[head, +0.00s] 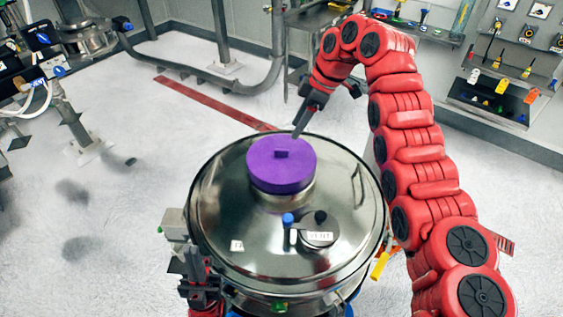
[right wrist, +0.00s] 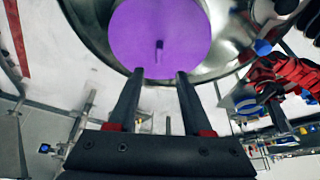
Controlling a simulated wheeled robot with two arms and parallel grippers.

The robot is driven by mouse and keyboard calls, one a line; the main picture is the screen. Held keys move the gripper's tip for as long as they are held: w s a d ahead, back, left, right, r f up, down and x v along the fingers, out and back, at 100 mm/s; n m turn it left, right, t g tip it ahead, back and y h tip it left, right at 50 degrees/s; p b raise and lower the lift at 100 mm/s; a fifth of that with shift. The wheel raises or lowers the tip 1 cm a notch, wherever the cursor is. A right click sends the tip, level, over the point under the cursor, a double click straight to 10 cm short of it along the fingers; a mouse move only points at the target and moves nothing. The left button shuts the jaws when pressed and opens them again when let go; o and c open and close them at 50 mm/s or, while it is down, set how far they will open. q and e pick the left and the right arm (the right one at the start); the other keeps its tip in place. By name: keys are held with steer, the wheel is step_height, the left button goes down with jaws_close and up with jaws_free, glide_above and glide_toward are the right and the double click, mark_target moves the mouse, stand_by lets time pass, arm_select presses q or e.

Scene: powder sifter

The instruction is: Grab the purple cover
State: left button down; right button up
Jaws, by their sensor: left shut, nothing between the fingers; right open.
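The purple cover (head: 281,166) is a round disc with a small dark handle on top. It sits on the raised neck of a shiny metal sifter lid (head: 225,215). My right gripper (head: 298,134) points down beside the cover's far right edge. In the right wrist view, its two fingers (right wrist: 159,74) are open toward the purple cover (right wrist: 158,20), with the handle ahead of the gap between the fingertips. I cannot tell whether they touch the cover. My left gripper (head: 190,262) is shut at the sifter's lower left side, away from the cover.
A lid handle (head: 358,185) rises at right. Pipes, a wall tool board (head: 515,60) and open white floor surround the sifter.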

glide_above(283, 150)
steer(key=d, duration=0.2)
steer(key=f, duration=0.4)
steer(key=shift+w+d+b, duration=0.1)
steer(key=shift+w+b, duration=0.1)
steer(key=shift+b, duration=0.1)
steer(key=shift+s+f, duration=0.1)
steer(key=shift+f, duration=0.2)
steer(key=x, duration=0.5)
steer(key=shift+s+r, duration=0.1)
jaws_close()
